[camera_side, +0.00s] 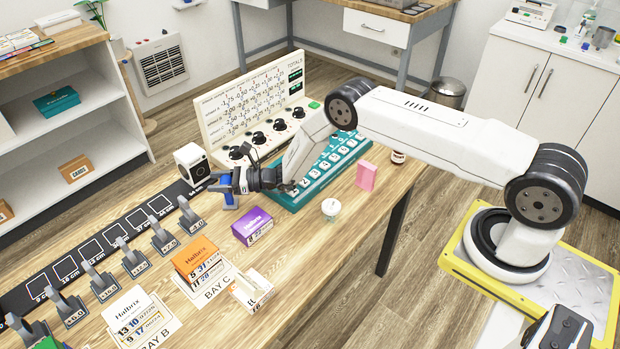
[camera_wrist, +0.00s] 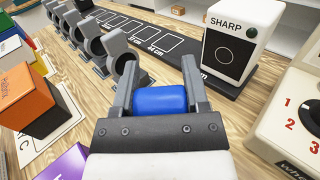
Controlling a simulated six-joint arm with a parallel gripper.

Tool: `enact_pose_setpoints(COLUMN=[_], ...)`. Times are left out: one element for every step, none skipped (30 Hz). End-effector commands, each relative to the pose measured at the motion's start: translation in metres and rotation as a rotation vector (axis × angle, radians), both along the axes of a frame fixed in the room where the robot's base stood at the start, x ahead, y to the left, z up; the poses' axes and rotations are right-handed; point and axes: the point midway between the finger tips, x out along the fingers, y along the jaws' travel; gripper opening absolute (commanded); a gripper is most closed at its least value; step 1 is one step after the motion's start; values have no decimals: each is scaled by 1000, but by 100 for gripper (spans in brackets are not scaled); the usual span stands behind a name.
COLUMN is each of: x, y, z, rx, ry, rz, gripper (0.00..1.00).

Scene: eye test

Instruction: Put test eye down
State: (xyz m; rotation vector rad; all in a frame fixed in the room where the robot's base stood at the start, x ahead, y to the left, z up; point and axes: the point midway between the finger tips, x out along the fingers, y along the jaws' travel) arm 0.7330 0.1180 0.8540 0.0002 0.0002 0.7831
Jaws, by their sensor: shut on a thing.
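My gripper (camera_side: 222,187) is at the far end of the black distance strip (camera_side: 124,222). In the wrist view its two fingers (camera_wrist: 160,66) are shut on a blue block with a rounded face (camera_wrist: 160,100). Only part of the block shows, so I cannot tell whether it is the test eye or whether it touches the table. A white box (camera_side: 190,156) with a dark front stands just beyond my gripper, at the strip's end.
Several grey lens holders (camera_wrist: 119,55) line the strip's near side. A purple box (camera_side: 252,226) and an orange box (camera_side: 195,258) stand nearby. The cream dial panel (camera_side: 255,100) and teal keypad (camera_side: 325,165) stand to the right. Open wood lies between the holders and the purple box.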

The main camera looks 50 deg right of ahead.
Motion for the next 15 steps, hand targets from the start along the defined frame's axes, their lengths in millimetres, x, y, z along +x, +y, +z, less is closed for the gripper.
enact_pose_setpoints(x=[0, 0, 0, 0, 0, 0, 0, 0, 0, 0, 0, 0, 0, 0, 0], y=[0, 0, 0, 0, 0, 0, 0, 0, 0, 0, 0, 0, 0, 0, 0], z=[0, -1, -2, -2, -3, -3, -3, -3, -3, -3, -3, -3, -3, -3, -3], rx=[0, 1, 1, 1, 1, 0, 0, 0, 0, 0, 0, 0, 0, 0, 0], ry=[-1, -1, -1, -1, -1, 0, 0, 0, 0, 0, 0, 0, 0, 0, 0], rz=[0, 0, 0, 0, 0, 0, 0, 0, 0, 0, 0, 0, 0, 0, 0], gripper=[0, 0, 0, 0, 0, 71, 80, 90, 93, 93, 93, 93, 93, 93, 93])
